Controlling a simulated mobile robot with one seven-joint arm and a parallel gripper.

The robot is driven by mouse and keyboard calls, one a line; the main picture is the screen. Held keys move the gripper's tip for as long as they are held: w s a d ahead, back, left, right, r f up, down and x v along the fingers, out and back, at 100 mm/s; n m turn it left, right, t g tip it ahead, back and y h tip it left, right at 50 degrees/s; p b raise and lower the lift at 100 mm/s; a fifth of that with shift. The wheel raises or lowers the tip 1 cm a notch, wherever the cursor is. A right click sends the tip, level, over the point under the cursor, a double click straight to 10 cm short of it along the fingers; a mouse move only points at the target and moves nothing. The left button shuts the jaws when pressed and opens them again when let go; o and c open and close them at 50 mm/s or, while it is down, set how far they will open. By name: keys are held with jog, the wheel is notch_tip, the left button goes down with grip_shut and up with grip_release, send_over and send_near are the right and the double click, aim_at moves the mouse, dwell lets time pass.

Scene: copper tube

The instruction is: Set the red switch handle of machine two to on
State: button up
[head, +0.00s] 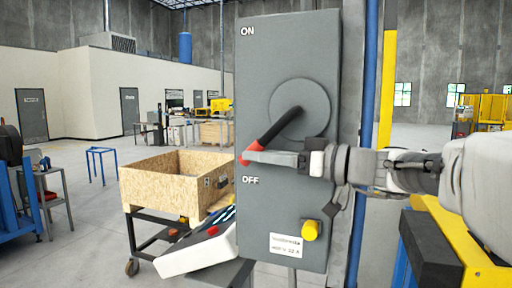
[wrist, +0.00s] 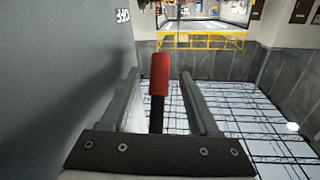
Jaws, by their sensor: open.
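The switch box (head: 262,80) is tall and grey, with ON printed at its top and OFF lower down. The switch handle (head: 275,131) is a black lever with a red end, on a round grey disc (head: 311,97). It points down and left, its red end just above the OFF label. My gripper (head: 252,158) is at the red end, reaching in from the right and partly covering it. In the wrist view, the red handle end (wrist: 160,75) shows between the two separated fingers of my gripper (wrist: 159,73), with gaps on both sides.
A white sloped panel (head: 197,252) juts out below left. A wooden crate (head: 150,185) on a cart stands behind left. A blue post and a yellow post rise right of the box.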

jog(key=shift+p+x, duration=0.3)
jog(key=shift+x, duration=1.2)
jog(key=shift+c, duration=0.2)
grip_shut()
